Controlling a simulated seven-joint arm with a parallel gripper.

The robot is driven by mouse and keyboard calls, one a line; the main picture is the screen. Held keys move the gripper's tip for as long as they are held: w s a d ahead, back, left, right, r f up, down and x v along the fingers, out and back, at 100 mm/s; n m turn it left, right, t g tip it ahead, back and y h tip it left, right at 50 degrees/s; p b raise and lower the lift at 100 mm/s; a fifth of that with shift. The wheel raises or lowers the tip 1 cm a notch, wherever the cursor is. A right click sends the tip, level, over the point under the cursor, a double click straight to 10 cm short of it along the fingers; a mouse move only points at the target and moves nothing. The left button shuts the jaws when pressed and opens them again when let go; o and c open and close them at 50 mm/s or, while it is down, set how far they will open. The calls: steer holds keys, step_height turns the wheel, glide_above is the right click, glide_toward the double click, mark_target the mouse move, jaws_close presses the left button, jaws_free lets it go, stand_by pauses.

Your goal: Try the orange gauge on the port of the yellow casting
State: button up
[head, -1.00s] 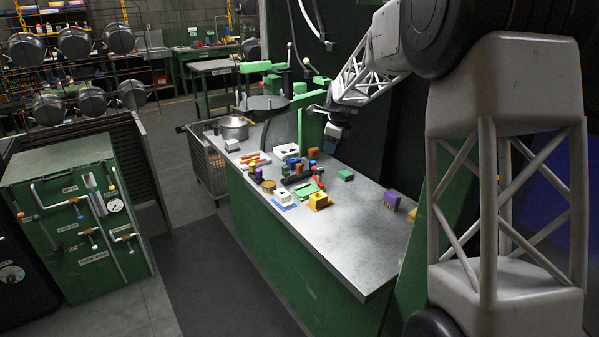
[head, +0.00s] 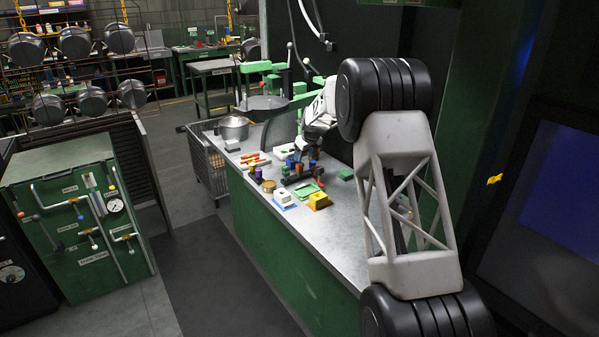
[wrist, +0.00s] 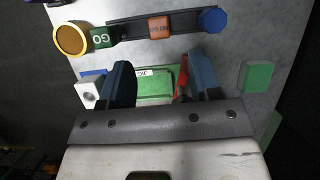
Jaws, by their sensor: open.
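The orange gauge (wrist: 159,27), an orange block marked NO GO, sits in a dark rack (wrist: 183,22) at the top of the wrist view. It also shows in the head view (head: 312,164). My gripper (wrist: 161,68) is open and empty, its two dark blue fingers apart, with the gauge beyond the fingertips. The yellow casting (head: 319,201) stands near the bench's front edge in the head view, right of a white casting (head: 285,199). I cannot make out its port, and I do not see it in the wrist view.
A green GO block (wrist: 103,37) and a blue octagonal piece (wrist: 211,19) flank the gauge. A gold-rimmed round piece (wrist: 71,38) is at the left. A green tray (wrist: 154,88) shows between my fingers, a red piece (wrist: 180,86) beside it. A green block (wrist: 257,76) lies right.

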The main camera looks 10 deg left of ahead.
mark_target(299, 167)
steer(key=shift+w+a+f+m, duration=0.3)
steer(key=shift+w+a+f, duration=0.2)
steer(key=shift+f, duration=0.1)
steer(key=shift+f, duration=0.15)
steer(key=shift+x, duration=1.15)
steer(key=shift+a+f, duration=0.1)
steer(key=shift+f, duration=0.1)
steer(key=shift+x, duration=2.45)
steer(key=shift+r, duration=0.1)
steer(key=c, duration=1)
steer(key=shift+r, duration=0.1)
